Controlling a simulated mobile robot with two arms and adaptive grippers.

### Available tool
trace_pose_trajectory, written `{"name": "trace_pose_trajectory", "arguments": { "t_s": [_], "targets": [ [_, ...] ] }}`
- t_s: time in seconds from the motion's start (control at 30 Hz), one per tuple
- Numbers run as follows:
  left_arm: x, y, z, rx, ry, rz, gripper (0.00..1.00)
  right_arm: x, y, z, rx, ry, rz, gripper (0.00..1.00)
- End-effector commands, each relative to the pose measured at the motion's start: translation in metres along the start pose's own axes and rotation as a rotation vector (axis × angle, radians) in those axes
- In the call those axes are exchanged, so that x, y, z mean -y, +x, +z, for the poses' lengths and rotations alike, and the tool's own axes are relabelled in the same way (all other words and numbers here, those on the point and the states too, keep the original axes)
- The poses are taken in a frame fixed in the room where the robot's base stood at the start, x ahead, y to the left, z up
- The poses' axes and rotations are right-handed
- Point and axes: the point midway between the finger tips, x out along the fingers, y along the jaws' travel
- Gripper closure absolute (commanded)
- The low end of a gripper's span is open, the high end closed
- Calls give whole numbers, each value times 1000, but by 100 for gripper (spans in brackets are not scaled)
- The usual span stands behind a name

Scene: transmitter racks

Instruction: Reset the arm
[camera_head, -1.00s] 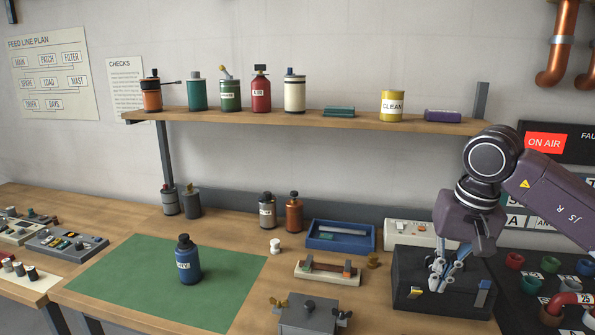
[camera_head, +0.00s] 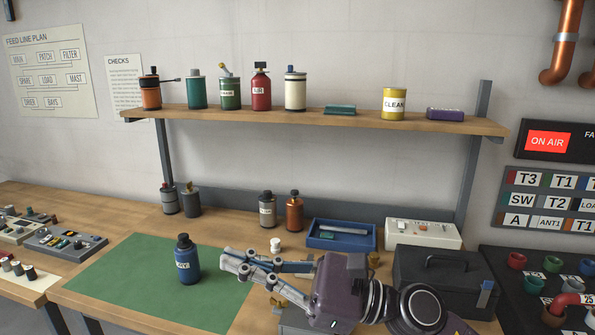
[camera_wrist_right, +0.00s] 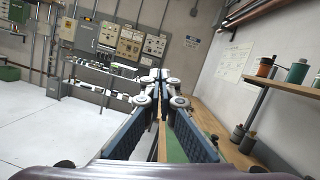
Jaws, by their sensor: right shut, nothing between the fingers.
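My right gripper (camera_head: 228,262) reaches in from the lower right of the head view and points left, low over the front of the workbench. Its fingers are shut with nothing between them, and they also show in the right wrist view (camera_wrist_right: 156,76). The fingertips are at the right of the blue bottle (camera_head: 187,262), which stands upright on the green mat (camera_head: 120,275). A gap shows between tips and bottle. My wrist and forearm cover the front right of the bench, hiding most of the grey box with knobs. My left gripper is not in view.
A black case (camera_head: 440,270), a blue tray (camera_head: 340,247) and a white device (camera_head: 422,233) stand at the right of the bench. A shelf (camera_head: 350,121) holding several cans and bottles runs above. The left part of the mat is clear.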

Motion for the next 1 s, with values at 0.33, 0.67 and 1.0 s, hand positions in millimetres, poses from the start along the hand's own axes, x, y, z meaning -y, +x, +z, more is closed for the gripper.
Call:
{"name": "trace_pose_trajectory", "arguments": {
  "t_s": [0.33, 0.67, 1.0],
  "targets": [
    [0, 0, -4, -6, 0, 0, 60, 101, -110, -23, 568, 1072, -687, 100],
    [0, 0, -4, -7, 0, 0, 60, 53, -282, -188, 1098, 1900, -1390, 100],
    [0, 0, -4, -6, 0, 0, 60, -125, -382, -286, -1283, -1839, 1716, 100]
  ]
}}
